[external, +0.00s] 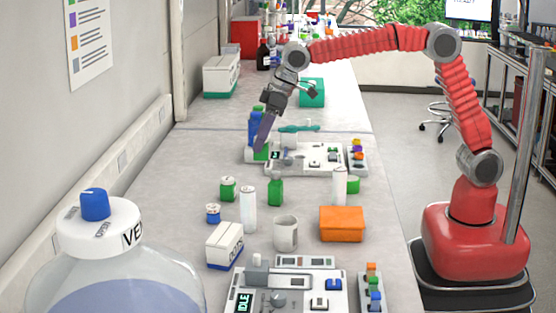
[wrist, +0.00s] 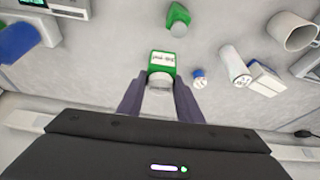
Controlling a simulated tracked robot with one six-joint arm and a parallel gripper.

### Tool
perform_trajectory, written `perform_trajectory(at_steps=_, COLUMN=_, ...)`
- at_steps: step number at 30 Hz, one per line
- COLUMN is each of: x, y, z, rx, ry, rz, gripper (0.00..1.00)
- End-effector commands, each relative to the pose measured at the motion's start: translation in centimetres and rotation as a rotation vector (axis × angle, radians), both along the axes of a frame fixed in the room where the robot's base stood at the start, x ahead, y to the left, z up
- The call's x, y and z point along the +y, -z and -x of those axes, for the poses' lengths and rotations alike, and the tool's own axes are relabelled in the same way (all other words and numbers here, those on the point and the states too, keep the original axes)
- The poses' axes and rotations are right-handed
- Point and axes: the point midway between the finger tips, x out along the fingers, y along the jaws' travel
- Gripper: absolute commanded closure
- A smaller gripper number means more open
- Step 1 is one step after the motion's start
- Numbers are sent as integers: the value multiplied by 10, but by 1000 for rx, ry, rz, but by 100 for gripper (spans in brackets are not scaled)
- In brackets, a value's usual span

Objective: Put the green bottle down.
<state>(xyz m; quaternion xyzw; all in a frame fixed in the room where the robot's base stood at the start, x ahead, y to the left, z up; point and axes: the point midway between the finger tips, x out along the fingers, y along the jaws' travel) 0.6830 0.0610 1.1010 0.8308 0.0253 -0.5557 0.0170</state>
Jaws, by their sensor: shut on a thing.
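My gripper (external: 263,138) reaches down over the bench, left of a white instrument, with its fingers pointing down. In the wrist view the gripper (wrist: 160,100) has its two purple fingers closed on the green bottle (wrist: 163,58), which has a white label and a pale cap toward the camera. In the external view the green bottle (external: 261,154) shows only partly at the fingertips. I cannot tell whether its base touches the bench.
A blue bottle (external: 254,122) stands close by the gripper. Bare bench (external: 180,165) lies left.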

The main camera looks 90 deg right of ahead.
Motion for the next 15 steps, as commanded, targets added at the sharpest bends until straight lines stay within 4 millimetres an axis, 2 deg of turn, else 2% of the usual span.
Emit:
perform_trajectory(at_steps=1, x=18, y=-3, z=-8, rx=-1, ry=-24, rz=0, gripper=90)
perform_trajectory(at_steps=6, x=73, y=-14, z=-25, rx=-2, ry=-91, rz=1, gripper=90)
perform_trajectory(at_steps=15, x=175, y=-30, z=-40, rx=-1, ry=-206, rz=2, gripper=90)
